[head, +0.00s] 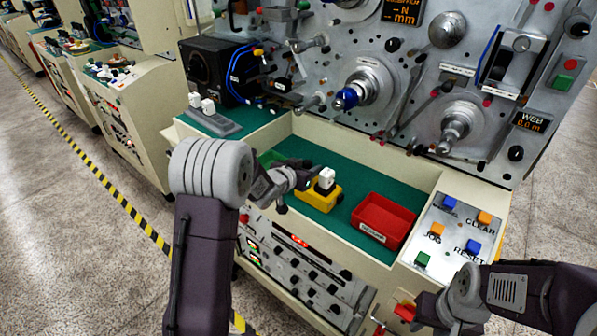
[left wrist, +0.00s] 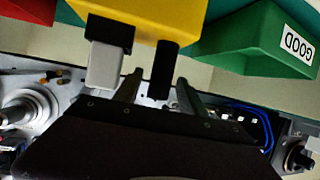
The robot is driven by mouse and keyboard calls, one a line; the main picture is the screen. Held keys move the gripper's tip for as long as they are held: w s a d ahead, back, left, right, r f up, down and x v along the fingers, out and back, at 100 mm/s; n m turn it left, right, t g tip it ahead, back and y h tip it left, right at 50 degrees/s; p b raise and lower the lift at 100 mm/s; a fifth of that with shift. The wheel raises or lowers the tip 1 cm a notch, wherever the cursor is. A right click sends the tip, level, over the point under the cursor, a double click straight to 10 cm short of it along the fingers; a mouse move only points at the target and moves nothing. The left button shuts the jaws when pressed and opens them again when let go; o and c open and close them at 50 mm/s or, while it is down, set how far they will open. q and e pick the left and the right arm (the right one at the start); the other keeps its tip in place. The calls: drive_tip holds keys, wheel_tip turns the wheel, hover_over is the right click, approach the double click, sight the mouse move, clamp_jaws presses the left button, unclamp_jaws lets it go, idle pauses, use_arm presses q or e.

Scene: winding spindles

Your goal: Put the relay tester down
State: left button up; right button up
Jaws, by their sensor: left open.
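The relay tester (head: 318,197) is a yellow block with a white piece on top, on the green mat of the bench in the head view. In the left wrist view the yellow tester (left wrist: 165,15) carries a black-and-grey block and a black post (left wrist: 165,68). My left gripper (head: 303,176) is at the tester's left side, open. In the left wrist view its fingers (left wrist: 158,80) stand apart, on either side of the post's end; whether they touch it is unclear. My right gripper (head: 412,312) is by the bench's front right corner; its jaws are not clear.
A red bin (head: 383,221) stands right of the tester. A green bin labelled GOOD (left wrist: 255,42) is on the other side, mostly hidden in the head view. A button panel (head: 452,232) is at the right. Green mat (head: 350,180) is free behind the tester. The spindle machine rises behind.

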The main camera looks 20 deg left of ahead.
use_arm(q)
drive_tip(key=v, duration=0.9)
drive_tip(key=s+d+f+n+g+y, duration=0.1)
drive_tip(key=s+f+g, duration=0.5)
drive_tip(key=s, duration=0.6)
drive_tip(key=s+d+f+n+g+y, duration=0.1)
drive_tip(key=s+f+g, duration=0.5)
drive_tip(key=s, duration=0.6)
drive_tip(key=shift+s+d+f, duration=0.25)
drive_tip(key=shift+s+d, duration=0.05)
drive_tip(key=shift+d, duration=0.5)
